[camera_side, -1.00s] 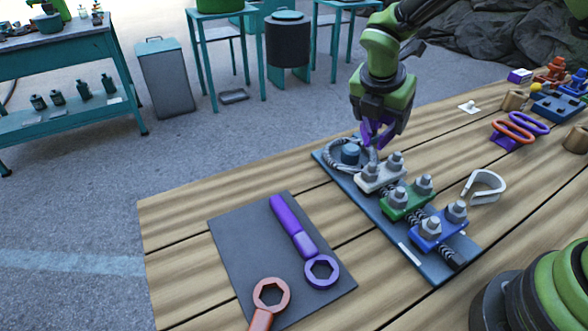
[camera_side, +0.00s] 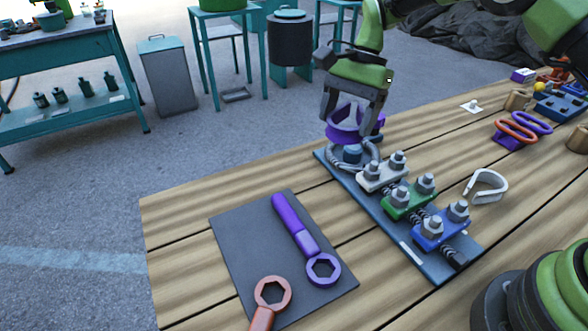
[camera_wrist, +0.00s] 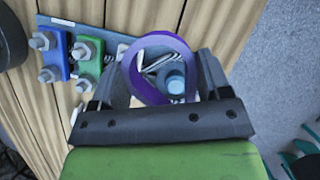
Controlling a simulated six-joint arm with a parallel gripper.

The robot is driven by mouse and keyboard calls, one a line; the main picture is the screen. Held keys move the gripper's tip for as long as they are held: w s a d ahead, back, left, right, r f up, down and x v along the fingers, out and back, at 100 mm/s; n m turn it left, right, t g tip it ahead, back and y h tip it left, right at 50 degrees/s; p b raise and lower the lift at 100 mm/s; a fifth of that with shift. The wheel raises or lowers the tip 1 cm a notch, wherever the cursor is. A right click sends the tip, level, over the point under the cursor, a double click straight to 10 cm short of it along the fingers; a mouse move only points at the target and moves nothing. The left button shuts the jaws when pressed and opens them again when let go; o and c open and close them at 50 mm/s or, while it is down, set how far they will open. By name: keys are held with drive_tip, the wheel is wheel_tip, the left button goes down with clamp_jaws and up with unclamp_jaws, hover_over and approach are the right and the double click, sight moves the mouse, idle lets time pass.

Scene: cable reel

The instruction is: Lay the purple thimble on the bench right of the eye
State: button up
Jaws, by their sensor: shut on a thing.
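My gripper (camera_side: 350,115) is shut on the purple thimble (camera_side: 343,133), a teardrop-shaped ring, and holds it just above the far end of the blue board. In the wrist view the thimble (camera_wrist: 132,76) lies between my two fingers (camera_wrist: 160,82), its opening facing the camera. The eye (camera_side: 373,150) is a grey cable loop around a blue pin (camera_side: 352,153) at that end of the board. The thimble and my fingers partly cover the eye. Through the ring, the wrist view shows the pin (camera_wrist: 176,84). Whether the thimble touches the eye I cannot tell.
White, green (camera_side: 408,200) and blue clamps with nuts sit along the board (camera_side: 411,250). A white hook-shaped piece (camera_side: 487,187) and a purple and orange looped piece (camera_side: 516,130) lie right. A dark mat (camera_side: 240,245) with wrenches lies left. Bare planks (camera_side: 440,145) lie right of the eye.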

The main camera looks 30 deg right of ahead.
drive_tip(key=w+a+f+m+t, duration=0.35)
drive_tip(key=w+a+m, duration=0.3)
drive_tip(key=m, duration=0.45)
drive_tip(key=m+t, duration=0.1)
approach(282, 169)
drive_tip(key=shift+h, duration=0.3)
drive_tip(key=x, duration=0.6)
drive_tip(key=shift+s+a+r, duration=0.1)
drive_tip(key=shift+a, duration=0.15)
drive_tip(key=o, duration=1)
drive_tip(key=v, duration=1.2)
drive_tip(key=shift+r, duration=0.1)
